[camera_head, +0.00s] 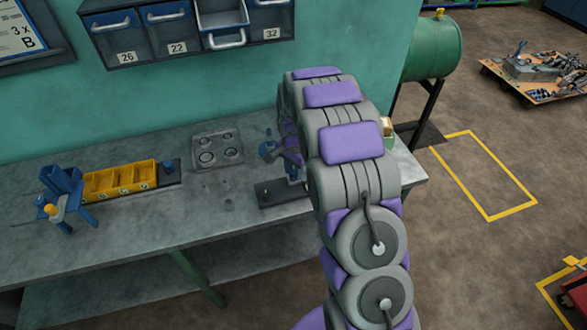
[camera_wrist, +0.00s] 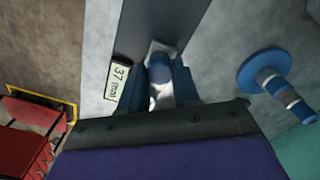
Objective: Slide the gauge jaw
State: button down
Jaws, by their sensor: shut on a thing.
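The gauge (camera_wrist: 155,22) is a long dark flat bar on the grey bench, running up the wrist view. Its jaw (camera_wrist: 160,72) shows as a pale block with a blue round part, between the two blue fingers of my gripper (camera_wrist: 167,80). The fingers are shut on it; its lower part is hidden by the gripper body. A label (camera_wrist: 119,80) reading 37 mm lies beside the bar on the left. In the head view the dark gauge (camera_head: 282,190) lies near the bench's right end, and my arm hides much of it.
A blue and white knobbed post (camera_wrist: 275,78) stands right of the bar. On the bench (camera_head: 140,230) are a grey plate with round recesses (camera_head: 217,149), a yellow bin tray (camera_head: 120,181) and a blue holder (camera_head: 66,193). Drawers (camera_head: 185,25) hang above. The bench front is clear.

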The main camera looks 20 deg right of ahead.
jog(key=shift+a+p, duration=0.4)
jog(key=shift+a, duration=1)
jog(key=c, duration=1.2)
grip_release()
jog(key=shift+w, duration=0.1)
jog(key=o, duration=0.4)
jog(key=shift+a, duration=0.3)
